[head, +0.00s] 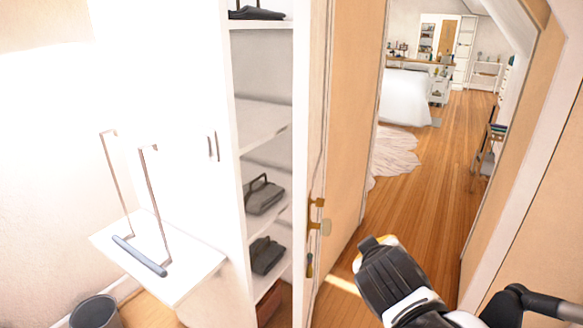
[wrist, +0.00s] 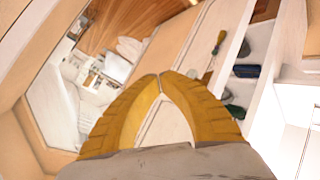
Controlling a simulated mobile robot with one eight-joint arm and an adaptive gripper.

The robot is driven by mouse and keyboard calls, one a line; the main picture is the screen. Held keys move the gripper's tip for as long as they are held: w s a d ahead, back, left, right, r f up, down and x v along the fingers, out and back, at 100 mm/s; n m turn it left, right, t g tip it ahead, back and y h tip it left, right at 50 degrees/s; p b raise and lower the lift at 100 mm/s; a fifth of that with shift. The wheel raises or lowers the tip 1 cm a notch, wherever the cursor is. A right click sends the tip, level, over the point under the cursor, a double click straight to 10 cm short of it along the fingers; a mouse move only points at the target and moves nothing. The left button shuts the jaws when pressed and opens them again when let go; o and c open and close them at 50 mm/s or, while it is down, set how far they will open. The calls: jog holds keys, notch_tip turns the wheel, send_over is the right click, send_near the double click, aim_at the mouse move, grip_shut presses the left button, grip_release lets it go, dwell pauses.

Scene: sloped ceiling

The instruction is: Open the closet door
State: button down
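A white closet front (head: 175,100) stands at the left in the head view, with two slim dark upright handles (head: 213,147) side by side. To its right is an open column of shelves (head: 262,120) holding dark shoes or bags. A tan door (head: 345,110) with a brass handle (head: 318,226) stands between the shelves and the doorway. My gripper (head: 374,246) is low in front of the doorway, right of the brass handle and apart from it. In the wrist view the yellow fingertips (wrist: 160,77) meet, with nothing seen between them.
A white side table (head: 190,262) with a tall thin-framed item and a grey bin (head: 95,312) stand at lower left. Through the doorway are open wooden floor (head: 420,185), a pale rug (head: 395,160) and a white bed (head: 405,97). A door frame (head: 520,150) bounds the right.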

jog(key=w+a+r+n+t+p, duration=0.3)
jog(key=w+a+r+n, duration=0.2)
jog(key=w+a+r, duration=0.15)
jog(key=w+a+r+n+t+y+p, duration=0.25)
jog(key=a+n+t+y, duration=0.4)
jog(key=a, duration=0.85)
jog(key=w+d+n+g+h+b, duration=0.1)
jog(key=w+d+n+g+b, duration=0.1)
jog(key=w, duration=0.7)
jog(key=shift+w+d+h+b, duration=0.35)
jog(key=shift+d+b, duration=0.05)
jog(key=shift+d, duration=0.2)
jog(key=shift+d, duration=0.15)
